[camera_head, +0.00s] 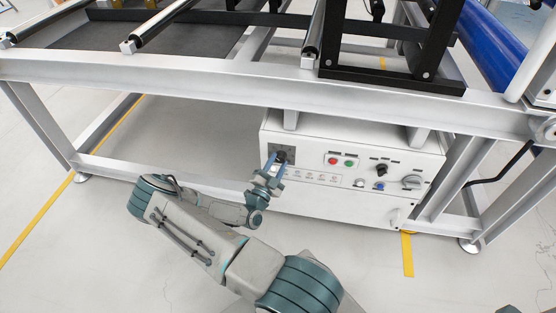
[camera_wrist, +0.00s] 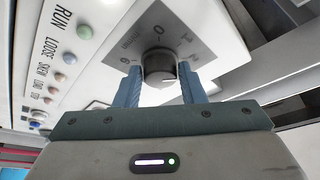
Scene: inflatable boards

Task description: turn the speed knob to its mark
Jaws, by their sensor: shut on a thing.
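In the head view the dark dial plate (camera_head: 289,153) sits at the upper left of the white control box, with the knob mostly hidden by my fingers. My gripper (camera_wrist: 160,86) has its two blue fingers on either side of the knob and is shut on it. It also shows in the head view (camera_head: 276,162) in front of the plate. I cannot make out which figure the knob points to.
The white control box (camera_head: 310,204) hangs under a grey metal frame (camera_head: 200,72). To the right of the dial are a red button (camera_head: 333,160), a green button (camera_head: 348,163), a black knob (camera_head: 381,169) and a grey handle (camera_head: 411,182). A frame leg stands right of the box.

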